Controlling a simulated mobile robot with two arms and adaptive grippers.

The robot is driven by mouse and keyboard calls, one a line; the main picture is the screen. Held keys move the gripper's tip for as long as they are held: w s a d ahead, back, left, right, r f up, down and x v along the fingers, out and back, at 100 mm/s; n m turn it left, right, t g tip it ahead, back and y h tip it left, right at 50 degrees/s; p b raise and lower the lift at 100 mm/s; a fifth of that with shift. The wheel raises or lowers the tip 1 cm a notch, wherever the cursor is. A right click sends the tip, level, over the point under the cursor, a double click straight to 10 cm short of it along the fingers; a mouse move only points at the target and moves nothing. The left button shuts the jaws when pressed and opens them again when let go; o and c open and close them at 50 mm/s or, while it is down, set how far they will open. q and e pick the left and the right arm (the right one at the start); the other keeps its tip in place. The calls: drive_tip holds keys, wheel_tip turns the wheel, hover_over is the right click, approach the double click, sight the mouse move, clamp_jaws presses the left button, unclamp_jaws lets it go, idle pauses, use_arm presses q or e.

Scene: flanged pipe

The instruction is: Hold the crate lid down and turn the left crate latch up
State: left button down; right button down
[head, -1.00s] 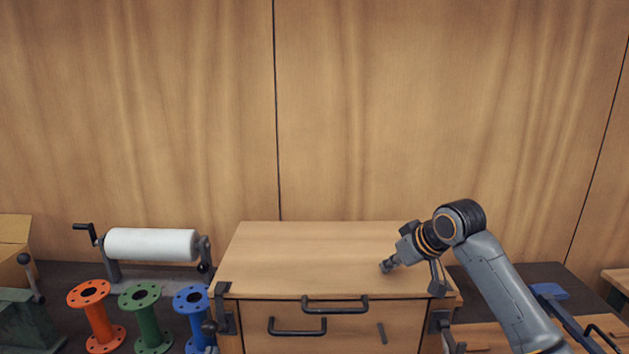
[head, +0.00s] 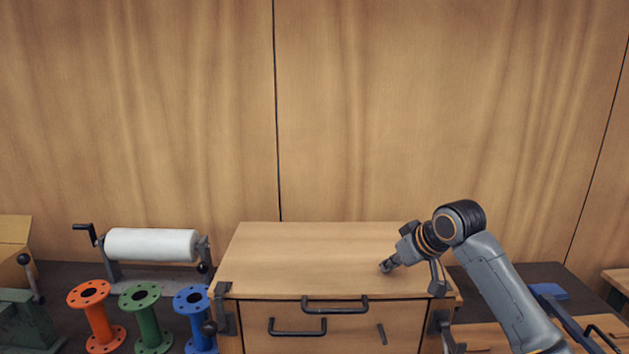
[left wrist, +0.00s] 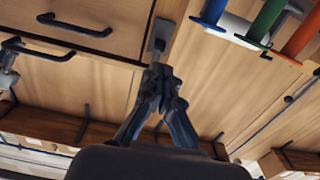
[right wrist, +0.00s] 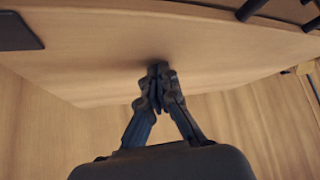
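The wooden crate lid (head: 300,262) lies flat on the crate (head: 355,338). My right gripper (head: 386,267) points down at the right part of the lid. In the right wrist view its fingers (right wrist: 158,74) are together, with nothing seen between them, and the tips appear to touch the lid. The dark left crate latch (head: 226,319) is on the crate's front left corner, below a bracket on the lid's edge. My left gripper is outside the head view. In the left wrist view its fingers (left wrist: 162,76) are together just below the latch (left wrist: 160,38); contact is unclear.
Orange (head: 98,318), green (head: 146,322) and blue (head: 194,312) flanged pipes stand left of the crate, close to the left latch. A white roll (head: 150,245) on a stand is behind them. The right latch (head: 438,322) is at the crate's right corner.

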drive_tip(key=shift+w+r+p, duration=0.1)
drive_tip(key=shift+r+p, duration=0.85)
drive_tip(key=shift+p, duration=0.05)
wheel_tip(320, 180, up, 6)
drive_tip(key=p, duration=0.6)
drive_tip(key=shift+f, duration=0.1)
